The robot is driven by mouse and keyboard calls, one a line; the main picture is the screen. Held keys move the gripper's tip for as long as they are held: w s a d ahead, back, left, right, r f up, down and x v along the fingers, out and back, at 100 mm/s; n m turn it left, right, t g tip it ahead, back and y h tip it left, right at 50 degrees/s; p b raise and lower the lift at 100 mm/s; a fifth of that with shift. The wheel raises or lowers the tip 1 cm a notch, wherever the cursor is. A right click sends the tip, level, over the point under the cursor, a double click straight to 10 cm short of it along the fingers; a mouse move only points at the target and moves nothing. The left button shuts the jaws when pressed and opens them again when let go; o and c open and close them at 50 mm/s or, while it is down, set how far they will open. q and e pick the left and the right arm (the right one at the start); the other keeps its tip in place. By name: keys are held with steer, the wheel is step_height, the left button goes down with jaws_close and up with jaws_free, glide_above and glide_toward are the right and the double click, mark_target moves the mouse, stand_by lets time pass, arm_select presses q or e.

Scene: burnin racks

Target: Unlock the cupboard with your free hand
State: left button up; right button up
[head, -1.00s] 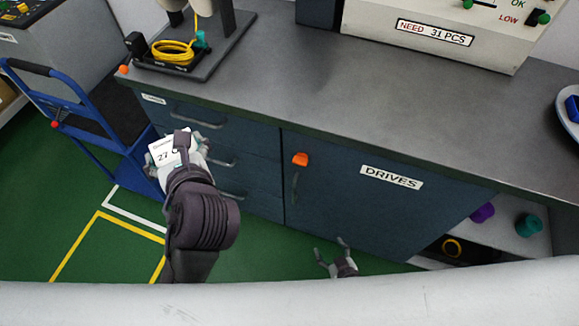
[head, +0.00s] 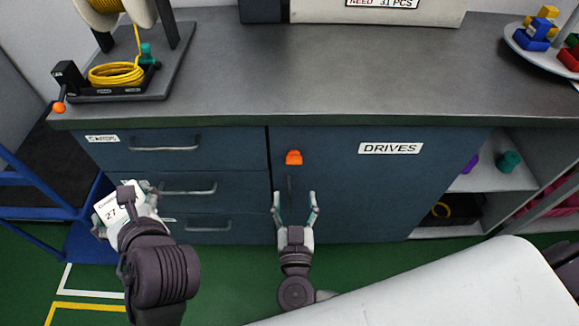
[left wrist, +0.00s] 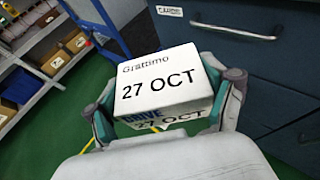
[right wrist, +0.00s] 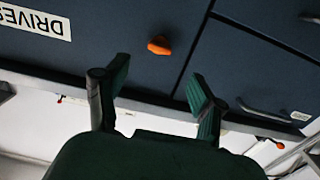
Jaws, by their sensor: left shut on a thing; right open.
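The cupboard door (head: 350,195) is dark blue, shut and labelled DRIVES. An orange latch knob (head: 293,157) sits near its upper left edge; it also shows in the right wrist view (right wrist: 159,45). A vertical handle lies below the knob. My right gripper (head: 296,200) is open and empty, in front of the door and below the knob. It also shows open in the right wrist view (right wrist: 155,90), apart from the knob. My left gripper (head: 125,205) is shut on a white box (left wrist: 165,85) marked 27 OCT, left of the cupboard, in front of the drawers.
Drawers (head: 190,145) with bar handles stand left of the door. The grey worktop (head: 330,65) runs above, with a yellow cable spool stand (head: 130,95) at left. Open shelves (head: 500,180) lie right of the door. A blue trolley (head: 45,195) stands at far left.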

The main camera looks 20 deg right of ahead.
mark_target(294, 164)
arm_select(q)
steer(key=shift+f+b, duration=0.3)
arm_select(e)
steer(key=x, duration=1)
steer(key=shift+w, duration=0.2)
